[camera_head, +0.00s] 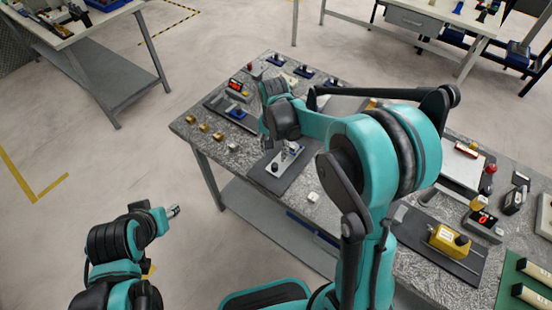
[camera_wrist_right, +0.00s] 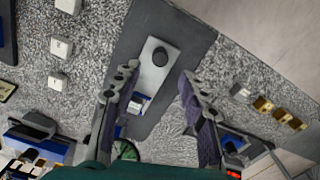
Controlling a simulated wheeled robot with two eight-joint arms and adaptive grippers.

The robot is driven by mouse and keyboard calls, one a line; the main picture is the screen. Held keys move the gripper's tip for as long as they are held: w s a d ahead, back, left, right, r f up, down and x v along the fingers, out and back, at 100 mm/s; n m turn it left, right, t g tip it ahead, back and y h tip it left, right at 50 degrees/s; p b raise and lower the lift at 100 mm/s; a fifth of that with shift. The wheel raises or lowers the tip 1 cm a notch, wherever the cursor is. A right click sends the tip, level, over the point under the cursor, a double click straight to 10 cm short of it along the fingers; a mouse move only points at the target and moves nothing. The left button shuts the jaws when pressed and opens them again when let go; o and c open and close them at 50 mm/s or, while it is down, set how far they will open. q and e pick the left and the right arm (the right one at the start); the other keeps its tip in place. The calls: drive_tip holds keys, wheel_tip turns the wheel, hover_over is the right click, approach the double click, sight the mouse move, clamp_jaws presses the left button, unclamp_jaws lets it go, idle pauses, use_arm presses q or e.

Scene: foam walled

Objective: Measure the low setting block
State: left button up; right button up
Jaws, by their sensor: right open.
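My right gripper (camera_head: 285,138) hangs over a light fixture plate (camera_head: 279,163) with a black knob, on a dark mat. In the right wrist view its two fingers (camera_wrist_right: 155,100) are apart, on either side of the plate's near end (camera_wrist_right: 148,82), with a small silvery and blue part (camera_wrist_right: 138,102) between them. I cannot tell if they touch anything. Small white blocks (camera_wrist_right: 62,47) lie left of the mat. A small grey block (camera_wrist_right: 240,90) lies right of it. I cannot tell which is the low setting block. My left gripper (camera_head: 174,211) is off the table, its jaws too small to read.
Gold blocks (camera_head: 204,127) stand in a row near the table's left edge. A red digital readout (camera_head: 236,85) stands behind them. A yellow device (camera_head: 449,240) and another readout (camera_head: 482,218) are at the right. My right arm hides the table's middle. Floor at the left is open.

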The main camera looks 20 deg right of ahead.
sight(275, 165)
wheel_tip(275, 165, down, 7)
drive_tip(key=shift+b, duration=1)
